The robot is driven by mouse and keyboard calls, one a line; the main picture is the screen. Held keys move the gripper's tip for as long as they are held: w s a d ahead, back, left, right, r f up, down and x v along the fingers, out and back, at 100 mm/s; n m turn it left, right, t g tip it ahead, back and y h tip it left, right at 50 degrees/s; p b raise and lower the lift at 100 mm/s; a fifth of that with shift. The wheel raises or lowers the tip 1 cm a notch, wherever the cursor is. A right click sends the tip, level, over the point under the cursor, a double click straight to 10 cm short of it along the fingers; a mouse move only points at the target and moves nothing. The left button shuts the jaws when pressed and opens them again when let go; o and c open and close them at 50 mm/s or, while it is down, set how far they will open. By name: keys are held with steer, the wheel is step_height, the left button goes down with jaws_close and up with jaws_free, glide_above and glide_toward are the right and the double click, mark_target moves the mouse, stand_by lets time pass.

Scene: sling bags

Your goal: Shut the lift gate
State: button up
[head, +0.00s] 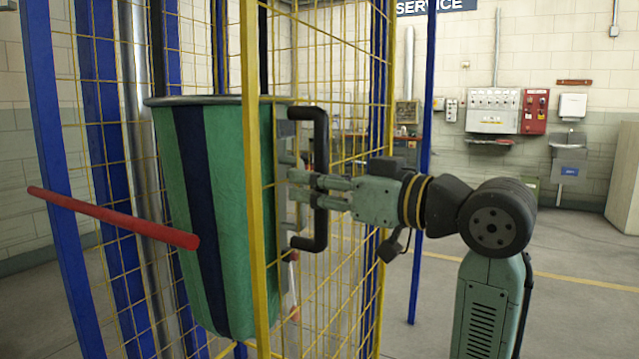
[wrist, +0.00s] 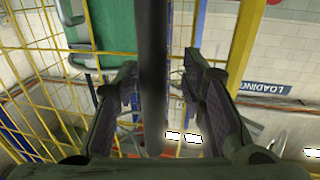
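The lift gate is a yellow-framed mesh panel (head: 258,215), seen at an angle in the head view. A black D-shaped handle (head: 321,135) stands upright near its near edge. My gripper (head: 296,186) is at the middle of the handle, with its fingers reaching past the bar. In the wrist view the bar (wrist: 151,60) runs between my two open fingers (wrist: 161,72), with a visible gap on each side. The gate's latch contact is partly hidden behind the frame and my fingers.
A large green container with a navy stripe (head: 234,210) is behind the mesh. A red bar (head: 115,218) juts across at the left. Blue posts (head: 423,160) stand around the cage. Open floor (head: 570,310) lies at the right; wall panels and a sink are farther back.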

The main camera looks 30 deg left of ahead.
steer(key=v, duration=1.2)
stand_by(0.3)
